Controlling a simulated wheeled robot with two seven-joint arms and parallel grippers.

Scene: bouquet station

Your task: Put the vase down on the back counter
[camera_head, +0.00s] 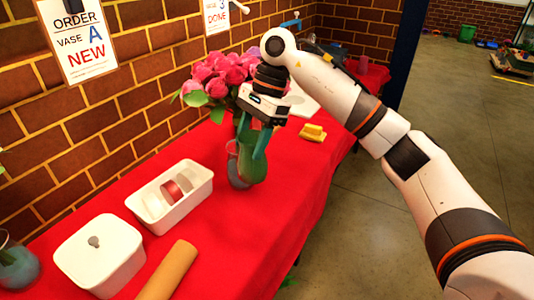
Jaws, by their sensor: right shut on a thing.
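A vase (251,164) of green glass with pink flowers (221,75) above it is at the middle of the red-covered counter (215,235). My right gripper (258,140) reaches down from above with its fingers at the vase's upper part. It is shut on the vase. A greyer glass vessel (236,166) shows just left of the green vase and partly overlaps it. I cannot tell whether the vase base touches the cloth. The flowers are partly hidden behind my right wrist. My left gripper is not in view.
Yellow blocks (313,133) lie beyond the vase. A brick wall (120,115) bounds the left. Cloth near the right edge is clear.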

